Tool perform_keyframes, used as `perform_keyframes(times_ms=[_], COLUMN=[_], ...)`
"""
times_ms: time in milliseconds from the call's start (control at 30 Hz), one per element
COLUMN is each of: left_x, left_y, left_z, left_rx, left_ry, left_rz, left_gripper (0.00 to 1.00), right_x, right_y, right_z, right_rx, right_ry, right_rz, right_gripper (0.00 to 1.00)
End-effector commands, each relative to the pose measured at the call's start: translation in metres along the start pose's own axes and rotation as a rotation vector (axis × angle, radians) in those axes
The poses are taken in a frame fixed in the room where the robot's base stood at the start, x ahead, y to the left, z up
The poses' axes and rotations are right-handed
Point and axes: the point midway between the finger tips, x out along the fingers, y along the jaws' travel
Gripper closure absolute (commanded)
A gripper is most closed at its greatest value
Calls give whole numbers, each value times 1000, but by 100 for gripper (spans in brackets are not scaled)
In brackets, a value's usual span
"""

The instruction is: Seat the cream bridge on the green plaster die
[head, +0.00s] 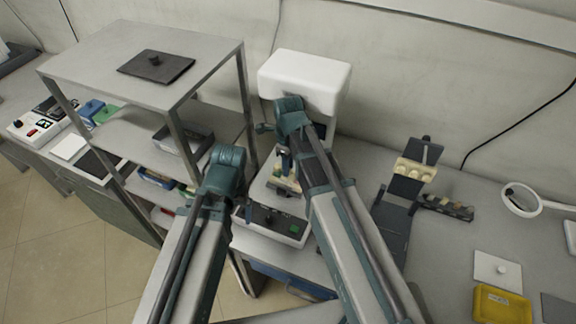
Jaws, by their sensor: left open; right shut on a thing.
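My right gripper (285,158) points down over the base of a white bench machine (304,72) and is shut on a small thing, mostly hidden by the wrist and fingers. Small cream and greenish pieces (285,183) show just under its fingertips. At this size I cannot tell the cream bridge from the green plaster die there, nor whether they touch. My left gripper (224,160) is open, left of the machine and beside the shelf rack; its fingers are mostly hidden by its own wrist.
A grey shelf rack (205,58) stands close on the left, with a dark plate (156,66) on top. A dark stand (405,185) with cream pieces is right of the machine.

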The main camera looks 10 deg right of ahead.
Motion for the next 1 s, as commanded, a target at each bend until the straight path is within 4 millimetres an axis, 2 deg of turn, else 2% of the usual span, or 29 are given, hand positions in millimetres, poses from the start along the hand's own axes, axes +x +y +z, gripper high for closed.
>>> perform_keyframes(times_ms=[733, 767, 933, 1000], left_x=[19, 18, 17, 17], left_y=[2, 2, 2, 2], left_z=[-1, -1, -1, -1], left_rx=[0, 0, 0, 0], left_ry=[0, 0, 0, 0], left_rz=[0, 0, 0, 0], left_gripper=[15, 15, 15, 15], right_x=[19, 18, 17, 17], right_y=[0, 0, 0, 0], right_z=[0, 0, 0, 0], right_rx=[0, 0, 0, 0], right_ry=[0, 0, 0, 0], right_rz=[0, 0, 0, 0], right_gripper=[100, 68, 39, 39])
